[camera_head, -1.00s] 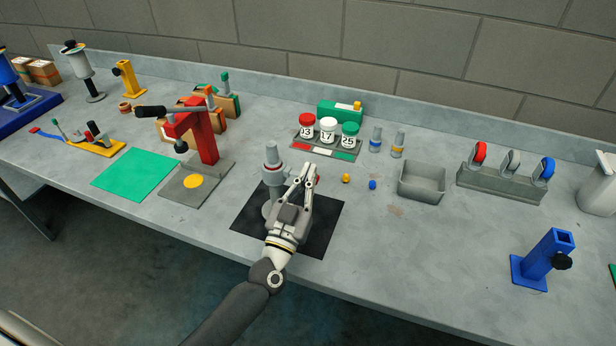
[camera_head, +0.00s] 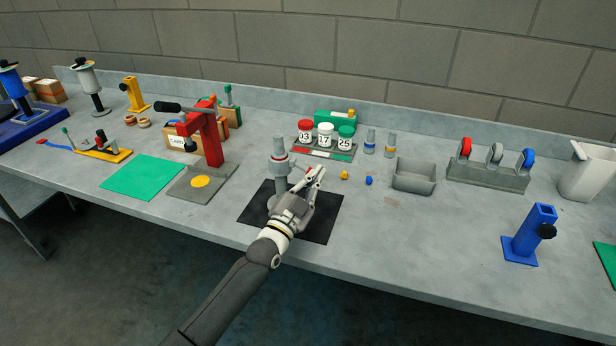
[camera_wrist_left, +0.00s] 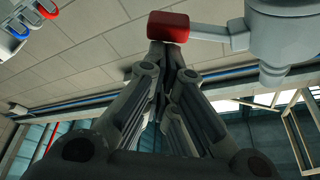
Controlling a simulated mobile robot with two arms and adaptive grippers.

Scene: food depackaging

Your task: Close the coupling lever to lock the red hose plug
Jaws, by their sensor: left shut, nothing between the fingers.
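A grey upright coupling (camera_head: 280,157) with a reddish band stands on the black mat (camera_head: 316,229). In the left wrist view, its grey body (camera_wrist_left: 285,35) is at the upper right. A grey arm with a red block end (camera_wrist_left: 168,26), apparently the coupling lever, sticks out sideways from it. My left gripper (camera_head: 316,172) is just right of the coupling in the head view. Its fingers (camera_wrist_left: 172,52) are shut and empty, with their tips close to the red end; I cannot tell whether they touch. I cannot clearly make out the red hose plug. My right gripper is not in view.
Behind the coupling are lidded jars on a tray (camera_head: 323,151) and two small bottles. A yellow and a blue piece lie to the right, near a grey bin (camera_head: 414,178). A red press (camera_head: 207,140) stands to the left.

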